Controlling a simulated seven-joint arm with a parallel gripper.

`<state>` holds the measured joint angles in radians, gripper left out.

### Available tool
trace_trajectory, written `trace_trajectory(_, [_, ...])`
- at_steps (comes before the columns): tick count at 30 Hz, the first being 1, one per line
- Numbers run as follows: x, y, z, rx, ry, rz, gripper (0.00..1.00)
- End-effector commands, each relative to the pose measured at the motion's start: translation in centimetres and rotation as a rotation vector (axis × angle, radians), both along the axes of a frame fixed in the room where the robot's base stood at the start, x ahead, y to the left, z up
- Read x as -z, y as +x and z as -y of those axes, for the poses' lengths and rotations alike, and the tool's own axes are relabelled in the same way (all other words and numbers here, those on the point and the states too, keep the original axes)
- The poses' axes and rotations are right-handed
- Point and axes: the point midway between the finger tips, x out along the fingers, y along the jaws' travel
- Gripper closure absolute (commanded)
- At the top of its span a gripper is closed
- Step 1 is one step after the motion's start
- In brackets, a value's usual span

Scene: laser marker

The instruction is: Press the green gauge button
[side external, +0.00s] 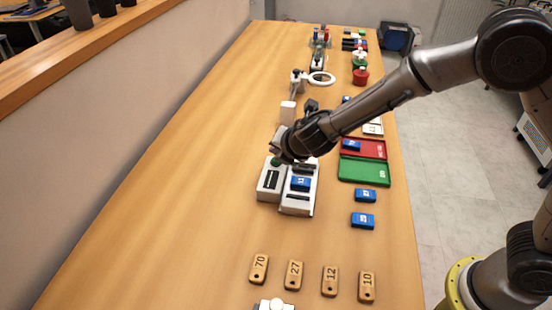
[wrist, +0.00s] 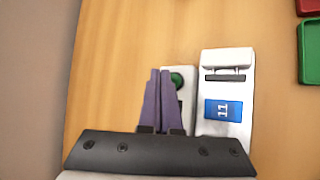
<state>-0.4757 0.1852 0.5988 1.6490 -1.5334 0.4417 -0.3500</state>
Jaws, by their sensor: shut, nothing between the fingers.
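The green button (wrist: 177,79) sits at the top end of a small grey gauge box (wrist: 188,112). In the side view the button (side external: 276,162) shows just under my gripper (side external: 275,151), above the gauge's dark slot (side external: 271,180). In the wrist view my gripper (wrist: 160,73) is shut and empty, its purple fingertips just left of the button and overlapping part of the gauge. I cannot tell whether the fingertips touch the button; it looks uncovered from the wrist.
Right beside the gauge stands a pale fixture (wrist: 228,61) holding a blue block (wrist: 223,110) marked 11. Green (side external: 364,171) and red (side external: 374,148) trays lie to the right. Several numbered wooden tags (side external: 295,275) lie in front. The table left of the gauge is clear.

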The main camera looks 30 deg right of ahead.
Motion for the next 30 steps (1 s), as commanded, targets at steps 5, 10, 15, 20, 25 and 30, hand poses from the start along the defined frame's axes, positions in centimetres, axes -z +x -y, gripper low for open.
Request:
trace_trajectory(5, [0.5,0.0,0.0,0.0,0.0,0.0,1.0])
trace_trajectory(10, [0.8,0.0,0.0,-0.001,0.0,0.001,1.0])
trace_trajectory(15, [0.8,0.0,0.0,-0.001,0.0,0.001,1.0])
trace_trajectory(20, [0.8,0.0,0.0,0.0,0.0,0.0,1.0])
trace_trajectory(25, [1.0,0.0,0.0,0.0,0.0,0.0,1.0])
trace_trajectory(30, [1.2,0.0,0.0,0.0,0.0,0.0,1.0])
